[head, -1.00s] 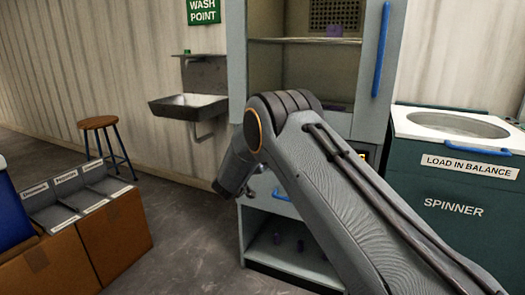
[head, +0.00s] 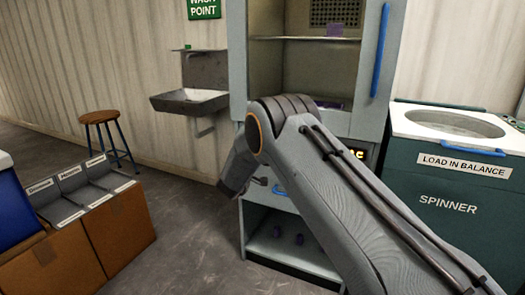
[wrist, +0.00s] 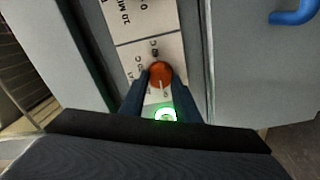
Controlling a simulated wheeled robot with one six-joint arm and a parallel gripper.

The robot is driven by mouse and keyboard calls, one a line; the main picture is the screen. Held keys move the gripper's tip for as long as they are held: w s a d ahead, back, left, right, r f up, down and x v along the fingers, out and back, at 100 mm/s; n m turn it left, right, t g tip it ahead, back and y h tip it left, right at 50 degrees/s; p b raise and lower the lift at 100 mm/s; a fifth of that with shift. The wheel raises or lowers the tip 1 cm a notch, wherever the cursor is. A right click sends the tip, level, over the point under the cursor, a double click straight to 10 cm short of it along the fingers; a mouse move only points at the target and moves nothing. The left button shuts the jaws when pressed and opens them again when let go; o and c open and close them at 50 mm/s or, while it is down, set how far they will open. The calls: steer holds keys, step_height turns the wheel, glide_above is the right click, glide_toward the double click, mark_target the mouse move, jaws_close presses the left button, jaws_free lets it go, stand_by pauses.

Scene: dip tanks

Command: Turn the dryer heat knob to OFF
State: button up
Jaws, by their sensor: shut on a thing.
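The orange round knob (wrist: 159,72) sits on a pale label panel (wrist: 150,50) in the wrist view. My gripper (wrist: 160,82) has its two dark blue fingers on either side of the knob, shut on it. A short pale mark shows at the knob's lower side. The small letters around it are too blurred to tell which setting it points to. A green-lit round button (wrist: 166,115) shows between the fingers, nearer my wrist. In the head view the dryer cabinet (head: 345,75) stands behind my arm, which hides the knob.
A blue handle (wrist: 294,12) is at the wrist view's upper right. In the head view, a spinner (head: 448,205) stands right of the dryer, and a sink (head: 190,100) and stool (head: 98,117) are to the left. Cartons (head: 120,235) stand at lower left; floor between is clear.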

steer(key=shift+n, duration=0.6)
steer(key=o, duration=1.1)
steer(key=shift+c, duration=0.2)
steer(key=v, duration=0.7)
steer(key=shift+s+a+p, duration=0.15)
steer(key=shift+s+p, duration=0.2)
steer(key=shift+s, duration=0.05)
